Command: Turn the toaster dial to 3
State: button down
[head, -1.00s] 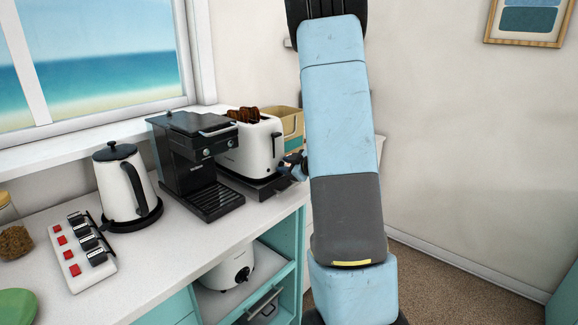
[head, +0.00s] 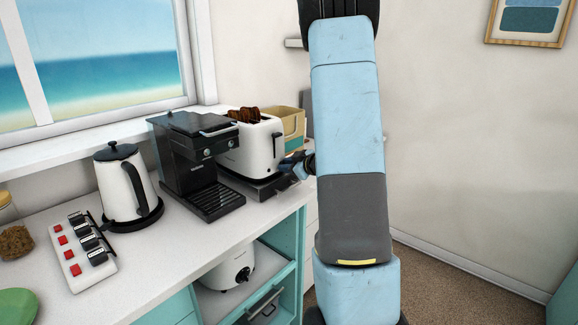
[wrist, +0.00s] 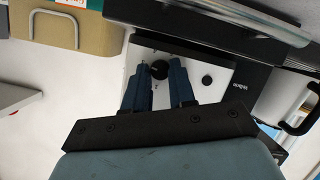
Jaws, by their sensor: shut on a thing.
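The white toaster (head: 238,152) stands on a dark tray on the counter, with browned toast in its slots. Its end face (wrist: 215,66) fills the middle of the wrist view. In the head view my gripper (head: 297,163) is at the toaster's right end, and the dial is hidden. The dial's setting cannot be read.
A black coffee machine (head: 186,150) stands just left of the toaster. A tan box (head: 292,122) is behind it. The kettle (head: 123,185) and a switched power strip (head: 78,250) are further left.

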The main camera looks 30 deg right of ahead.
jog(key=c, duration=1)
grip_release()
jog(key=shift+o, duration=0.2)
jog(key=v, duration=1.3)
jog(key=shift+s+d, duration=0.25)
jog(key=shift+s, duration=0.15)
